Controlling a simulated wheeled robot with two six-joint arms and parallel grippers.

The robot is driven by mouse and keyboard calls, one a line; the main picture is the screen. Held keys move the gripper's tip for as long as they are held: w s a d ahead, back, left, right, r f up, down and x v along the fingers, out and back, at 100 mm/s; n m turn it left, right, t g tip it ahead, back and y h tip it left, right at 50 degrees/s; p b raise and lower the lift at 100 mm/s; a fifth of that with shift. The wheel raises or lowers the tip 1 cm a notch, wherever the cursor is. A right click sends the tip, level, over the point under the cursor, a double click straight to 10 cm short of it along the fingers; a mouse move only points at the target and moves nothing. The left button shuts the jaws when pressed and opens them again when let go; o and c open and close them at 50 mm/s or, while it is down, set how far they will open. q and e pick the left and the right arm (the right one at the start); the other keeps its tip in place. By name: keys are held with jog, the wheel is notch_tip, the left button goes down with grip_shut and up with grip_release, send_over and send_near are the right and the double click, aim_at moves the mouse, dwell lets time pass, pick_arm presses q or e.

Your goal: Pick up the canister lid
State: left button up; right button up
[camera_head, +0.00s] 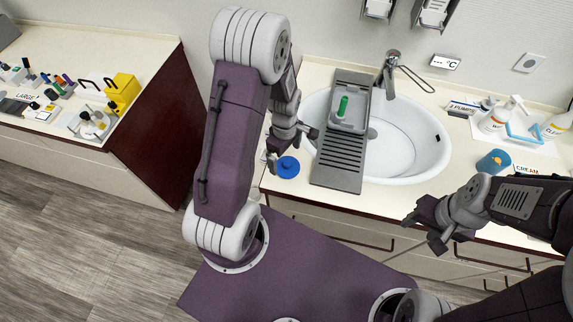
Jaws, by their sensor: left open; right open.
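A round blue lid (288,167) with a small raised knob lies on the counter left of the sink, near the counter's front edge. I take it for the canister lid. My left gripper (291,147) is open and empty, just above and behind the lid in the picture. One fingertip shows close to the lid's left edge; I cannot tell whether it touches. My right gripper (422,232) is open and empty in front of the counter, below the sink. A blue canister (493,162) stands on the right of the counter, by the CREAM label.
A grey drainer (337,175) with a tray and a green item (342,107) lies across the white sink (420,140), close right of my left gripper. A tap (388,75) stands behind. Pump bottles (495,117) crowd the right. The left counter holds small items and a yellow box (123,88).

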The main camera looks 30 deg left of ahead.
aim_at(288, 162)
pick_arm(q)
jog(key=shift+f, duration=0.3)
jog(key=shift+w, duration=0.1)
jog(key=f, duration=0.3)
jog(key=f+p, duration=0.1)
jog(key=shift+w+d+f, duration=0.2)
jog(key=shift+d+f, duration=0.1)
jog(key=shift+f, duration=0.1)
jog(key=shift+w+a+f, duration=0.1)
jog(key=shift+f, duration=0.05)
jog(key=c, duration=1.1)
jog(key=shift+c, duration=1.3)
